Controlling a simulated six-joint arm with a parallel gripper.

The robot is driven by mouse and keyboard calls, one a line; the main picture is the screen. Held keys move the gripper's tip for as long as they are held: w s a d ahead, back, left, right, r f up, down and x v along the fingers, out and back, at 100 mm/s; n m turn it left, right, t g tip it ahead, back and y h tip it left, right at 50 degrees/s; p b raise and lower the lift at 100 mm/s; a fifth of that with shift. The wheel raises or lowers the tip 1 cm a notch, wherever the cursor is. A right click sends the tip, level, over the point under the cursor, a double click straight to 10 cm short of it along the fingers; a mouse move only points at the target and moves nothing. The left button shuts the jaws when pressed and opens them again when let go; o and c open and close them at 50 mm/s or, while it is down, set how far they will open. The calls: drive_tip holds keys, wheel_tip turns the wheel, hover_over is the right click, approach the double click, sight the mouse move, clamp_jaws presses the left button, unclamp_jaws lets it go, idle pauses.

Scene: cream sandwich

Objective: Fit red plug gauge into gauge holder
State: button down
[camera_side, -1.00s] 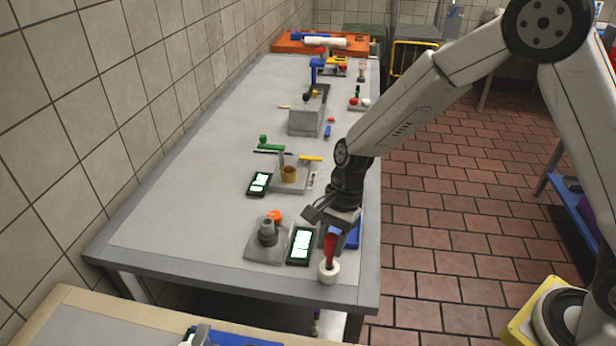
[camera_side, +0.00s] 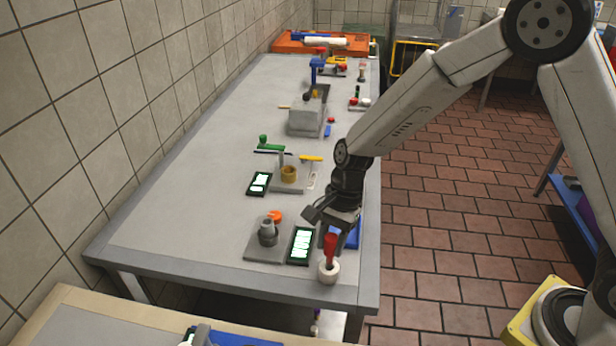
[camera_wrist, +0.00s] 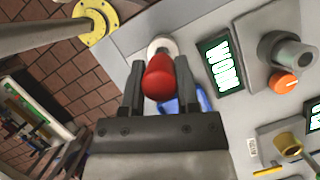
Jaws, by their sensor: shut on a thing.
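The red plug gauge (camera_side: 330,247) stands about upright at the near right end of the table. Its lower end is at the white round gauge holder (camera_side: 328,271); how deep it sits in the holder's opening I cannot tell. My gripper (camera_side: 333,232) is at the plug gauge's upper part, shut on it. In the wrist view, the red plug gauge (camera_wrist: 158,78) is between my two dark fingers (camera_wrist: 159,85), and the white gauge holder (camera_wrist: 160,46) shows behind it, partly hidden.
A black display (camera_side: 301,245) and a grey plate with a grey fitting (camera_side: 267,234) and orange knob (camera_side: 275,216) lie just left. A blue tray (camera_side: 348,235) lies behind my gripper. The table's front edge is close. Free table surface is at the left.

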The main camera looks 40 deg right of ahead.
sight(330, 255)
drive_tip(key=shift+f, duration=2.05)
idle(0.4)
drive_tip(key=shift+c, duration=1.3)
unclamp_jaws()
drive_tip(key=v, duration=0.8)
drive_tip(key=s+d+r+n+t+h, duration=0.2)
drive_tip(key=s+d+n+t+h, duration=0.2)
drive_tip(key=s+d+n, duration=0.7)
drive_tip(key=shift+s+d+r+n, duration=0.35)
drive_tip(key=shift+d+n, duration=0.45)
drive_tip(key=shift+n, duration=0.4)
